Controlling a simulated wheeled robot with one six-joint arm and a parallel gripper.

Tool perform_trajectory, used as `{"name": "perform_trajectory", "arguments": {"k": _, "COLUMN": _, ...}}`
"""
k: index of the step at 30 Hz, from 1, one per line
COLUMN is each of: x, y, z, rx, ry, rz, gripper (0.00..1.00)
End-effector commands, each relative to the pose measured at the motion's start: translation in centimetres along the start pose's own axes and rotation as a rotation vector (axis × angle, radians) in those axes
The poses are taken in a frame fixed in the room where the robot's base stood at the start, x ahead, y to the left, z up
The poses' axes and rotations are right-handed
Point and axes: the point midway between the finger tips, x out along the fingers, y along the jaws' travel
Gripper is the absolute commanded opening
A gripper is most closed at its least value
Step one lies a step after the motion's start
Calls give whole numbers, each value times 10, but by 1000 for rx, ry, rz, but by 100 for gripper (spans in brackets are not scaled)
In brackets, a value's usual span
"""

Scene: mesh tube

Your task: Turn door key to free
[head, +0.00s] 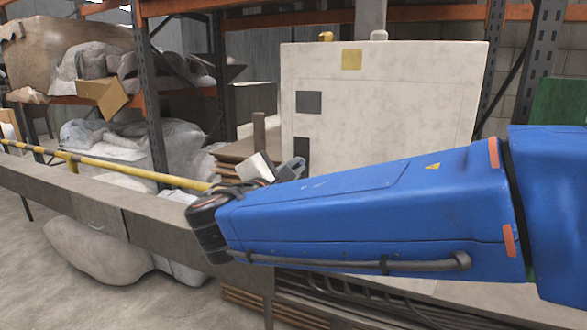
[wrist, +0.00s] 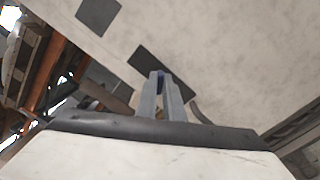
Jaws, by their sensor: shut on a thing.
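A pale cabinet (head: 390,100) stands behind my arm, with a yellow label and two dark rectangular patches on its face. In the wrist view its face (wrist: 235,60) fills the upper right. My gripper (wrist: 160,76) points at the lower dark patch (wrist: 150,62), its two grey fingers close together. A small dark blue piece (wrist: 160,74) shows between the fingertips, and they are shut on it. It is probably the door key, but its shape is mostly hidden. In the head view my gripper (head: 292,167) is partly hidden behind my blue arm, near the cabinet's lower left.
A long grey beam (head: 80,200) and a yellow pole (head: 130,171) run across the left. Orange shelving (head: 150,90) with wrapped bundles stands behind. A dark curved piece (wrist: 200,112) is close right of the fingers. Open floor (head: 40,270) lies at the lower left.

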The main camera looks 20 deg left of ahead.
Motion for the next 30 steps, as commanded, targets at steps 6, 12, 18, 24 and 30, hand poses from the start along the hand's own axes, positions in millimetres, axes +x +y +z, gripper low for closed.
{"name": "perform_trajectory", "arguments": {"k": 6, "x": 0, "y": -1, "z": 0, "rx": 200, "ry": 0, "rz": -1, "gripper": 0}}
{"name": "perform_trajectory", "arguments": {"k": 12, "x": 0, "y": -2, "z": 0, "rx": 365, "ry": -1, "rz": -1, "gripper": 0}}
{"name": "perform_trajectory", "arguments": {"k": 18, "x": 0, "y": -2, "z": 0, "rx": 488, "ry": -1, "rz": -1, "gripper": 0}}
{"name": "perform_trajectory", "arguments": {"k": 24, "x": 0, "y": -3, "z": -1, "rx": 562, "ry": -1, "rz": -1, "gripper": 0}}
{"name": "perform_trajectory", "arguments": {"k": 30, "x": 0, "y": -3, "z": -1, "rx": 594, "ry": -1, "rz": -1, "gripper": 0}}
